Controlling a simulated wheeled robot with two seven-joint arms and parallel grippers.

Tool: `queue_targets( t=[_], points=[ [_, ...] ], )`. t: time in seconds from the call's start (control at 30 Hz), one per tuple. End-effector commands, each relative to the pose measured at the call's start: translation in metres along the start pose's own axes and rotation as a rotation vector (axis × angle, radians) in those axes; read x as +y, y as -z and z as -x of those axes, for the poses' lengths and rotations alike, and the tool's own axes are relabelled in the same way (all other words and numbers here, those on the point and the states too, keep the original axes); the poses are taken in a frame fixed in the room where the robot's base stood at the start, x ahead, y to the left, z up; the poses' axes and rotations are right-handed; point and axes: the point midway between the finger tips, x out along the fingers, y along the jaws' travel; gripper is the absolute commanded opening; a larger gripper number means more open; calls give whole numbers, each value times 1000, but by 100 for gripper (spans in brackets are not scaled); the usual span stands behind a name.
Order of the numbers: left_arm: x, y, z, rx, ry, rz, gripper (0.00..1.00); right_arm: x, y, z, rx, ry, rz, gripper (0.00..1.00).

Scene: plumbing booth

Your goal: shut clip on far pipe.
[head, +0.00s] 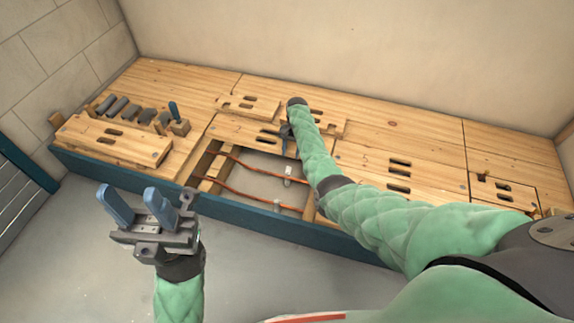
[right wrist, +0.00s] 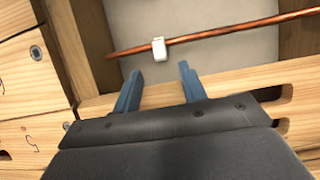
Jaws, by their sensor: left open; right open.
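Two copper pipes cross the opening in the wooden deck. The far pipe (head: 245,166) has a small white clip (head: 288,171) near its right part; the near pipe (head: 245,193) has another white clip (head: 277,204). My right gripper (head: 287,139) is open and empty at the far edge of the opening. In the right wrist view, its fingertips (right wrist: 158,72) point at a white clip (right wrist: 159,49) on a copper pipe (right wrist: 220,34), with a small gap between. I cannot tell whether that clip is shut. My left gripper (head: 131,195) is open and empty in front of the bench.
The opening has wooden edges around it; a plank with slots (head: 240,130) lies at its far side. Grey cylinders (head: 125,108) and a blue-handled tool (head: 174,109) stand on the left. My right arm hides part of the right side. Grey floor (head: 80,250) in front is clear.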

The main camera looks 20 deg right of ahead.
Motion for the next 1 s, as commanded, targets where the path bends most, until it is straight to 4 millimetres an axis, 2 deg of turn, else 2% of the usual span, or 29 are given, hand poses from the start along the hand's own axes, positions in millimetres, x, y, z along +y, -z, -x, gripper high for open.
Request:
queue_targets(
  t=[0.5,0.63,0.87,1.0],
  points=[
    [4,-4,10,15,20,42,42,0,1,-66,2,0,0,42],
    [5,-4,10,16,22,47,42,0,1,-73,4,1,0,42],
    [5,-4,9,17,23,48,42,0,1,-74,4,1,0,42],
    [5,-4,10,18,23,48,42,0,1,-74,4,1,0,16]
  ],
)
